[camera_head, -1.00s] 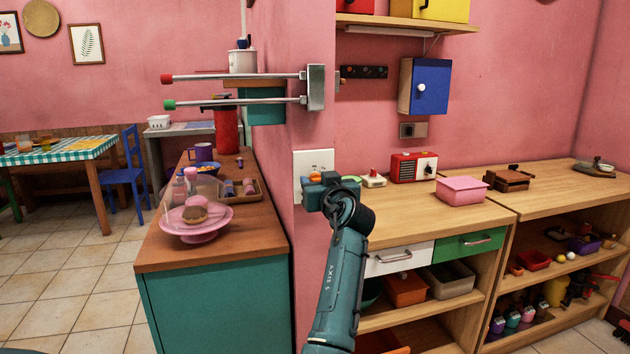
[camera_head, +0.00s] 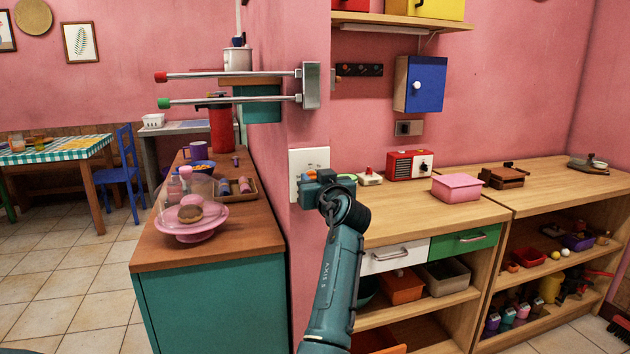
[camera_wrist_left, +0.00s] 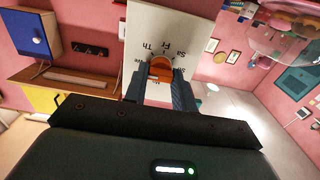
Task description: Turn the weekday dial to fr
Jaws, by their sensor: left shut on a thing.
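The white weekday plate (camera_head: 309,160) is on the narrow end of the pink wall; it also fills the upper middle of the left wrist view (camera_wrist_left: 199,28). Its orange dial knob (camera_wrist_left: 161,67) sits between the fingers of my left gripper (camera_wrist_left: 160,74), which is shut on it. Th, Fr and Sa show around the knob, with Fr at its upper side in that view; labels lower down are partly covered by the fingers. Which label the knob points at I cannot tell.
Two metal rods (camera_head: 230,75) with red and green ends stick out left above the plate. A teal counter with a wooden top (camera_head: 228,236) stands left, with a pink cake stand (camera_head: 192,222). Right is a wooden workbench (camera_head: 390,217) with a red radio (camera_head: 408,165) and pink box (camera_head: 457,187).

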